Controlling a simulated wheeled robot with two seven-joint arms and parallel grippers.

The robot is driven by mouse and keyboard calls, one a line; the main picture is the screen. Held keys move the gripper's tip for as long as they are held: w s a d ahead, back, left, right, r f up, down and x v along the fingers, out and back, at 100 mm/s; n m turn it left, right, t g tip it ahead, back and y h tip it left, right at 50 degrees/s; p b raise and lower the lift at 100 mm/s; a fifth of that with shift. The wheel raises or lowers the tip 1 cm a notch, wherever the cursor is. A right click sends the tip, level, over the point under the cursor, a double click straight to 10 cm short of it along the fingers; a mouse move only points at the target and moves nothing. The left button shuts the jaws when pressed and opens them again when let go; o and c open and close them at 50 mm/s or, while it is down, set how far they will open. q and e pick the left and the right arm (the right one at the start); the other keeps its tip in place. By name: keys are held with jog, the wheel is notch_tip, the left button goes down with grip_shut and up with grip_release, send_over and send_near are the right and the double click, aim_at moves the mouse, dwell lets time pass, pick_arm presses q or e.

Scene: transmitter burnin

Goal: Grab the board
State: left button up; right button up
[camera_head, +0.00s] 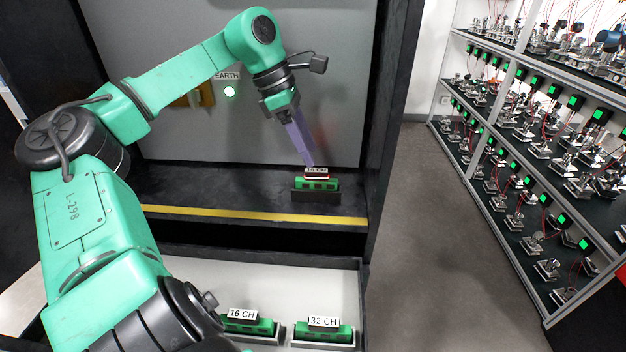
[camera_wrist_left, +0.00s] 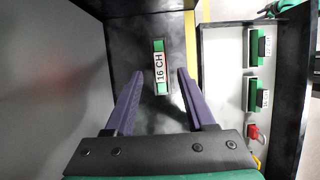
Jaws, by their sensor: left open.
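A green board labelled 16 CH (camera_head: 317,184) stands in a dark holder on the black shelf, behind the yellow stripe. It also shows in the left wrist view (camera_wrist_left: 160,86), ahead of the fingers and between their lines. Two more green boards, labelled 16 CH (camera_head: 245,327) and 32 CH (camera_head: 323,333), sit in holders in the pale tray below. My right gripper is not in view.
The pale tray (camera_head: 300,268) lies in front of and below the black shelf (camera_head: 220,190). A dark upright wall (camera_head: 385,110) bounds the shelf on the right. An EARTH sign with a green light (camera_head: 229,91) is on the back panel. Racks of devices (camera_head: 530,130) stand far right.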

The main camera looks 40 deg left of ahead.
aim_at(315, 170)
pick_arm(q)
jog(key=x, duration=0.6)
jog(key=shift+s+a+f, duration=0.1)
jog(key=shift+a+f, duration=0.1)
jog(key=shift+f, duration=0.25)
jog(key=shift+d+f, duration=0.1)
jog(key=shift+f, duration=0.05)
grip_shut()
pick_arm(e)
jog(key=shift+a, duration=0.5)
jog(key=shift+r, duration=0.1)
